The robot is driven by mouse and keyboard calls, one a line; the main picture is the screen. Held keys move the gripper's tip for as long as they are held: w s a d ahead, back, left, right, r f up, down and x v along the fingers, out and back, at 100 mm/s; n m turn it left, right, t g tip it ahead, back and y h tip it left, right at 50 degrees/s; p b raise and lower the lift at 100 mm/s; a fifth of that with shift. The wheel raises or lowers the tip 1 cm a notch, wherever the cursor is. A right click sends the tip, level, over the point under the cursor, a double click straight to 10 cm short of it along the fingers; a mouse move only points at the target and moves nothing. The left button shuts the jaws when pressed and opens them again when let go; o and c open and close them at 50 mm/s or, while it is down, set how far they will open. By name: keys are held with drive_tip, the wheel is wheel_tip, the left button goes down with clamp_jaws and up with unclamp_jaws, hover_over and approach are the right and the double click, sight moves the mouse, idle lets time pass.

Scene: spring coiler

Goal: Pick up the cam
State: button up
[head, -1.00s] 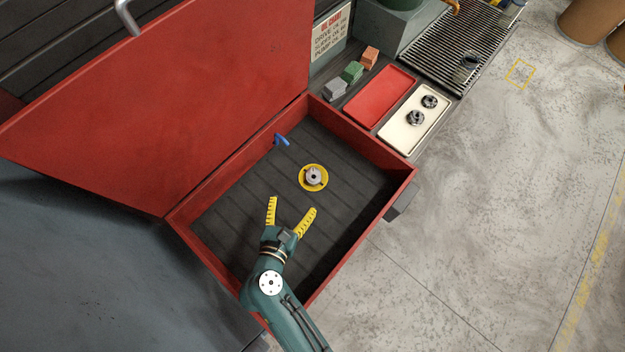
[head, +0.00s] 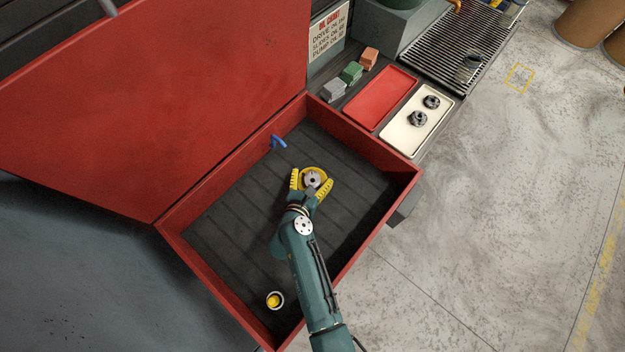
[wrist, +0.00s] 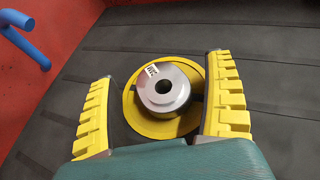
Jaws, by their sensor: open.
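The cam (head: 312,179) is a grey metal disc with a raised hub and a dark central hole. It lies on a round yellow marker (head: 318,170) on the floor of the red open box. In the wrist view the cam (wrist: 164,89) sits between the two yellow fingers and carries a small white label with dark lettering. My gripper (head: 312,184) is open with a finger on either side of the cam. In the wrist view my gripper (wrist: 165,95) shows a gap on the left; on the right the finger is close to the cam.
The red box (head: 392,203) has low walls around the cam. A blue hook (head: 278,141) stands near its back wall. A red tray (head: 381,97) and a cream tray (head: 404,141) with two dark parts lie beyond.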

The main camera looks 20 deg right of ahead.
drive_tip(key=shift+w+d+f, duration=0.1)
drive_tip(key=shift+w+d, duration=0.05)
drive_tip(key=shift+w, duration=0.05)
drive_tip(key=shift+s, duration=0.1)
drive_tip(key=c, duration=1.4)
drive_tip(key=shift+o, duration=0.2)
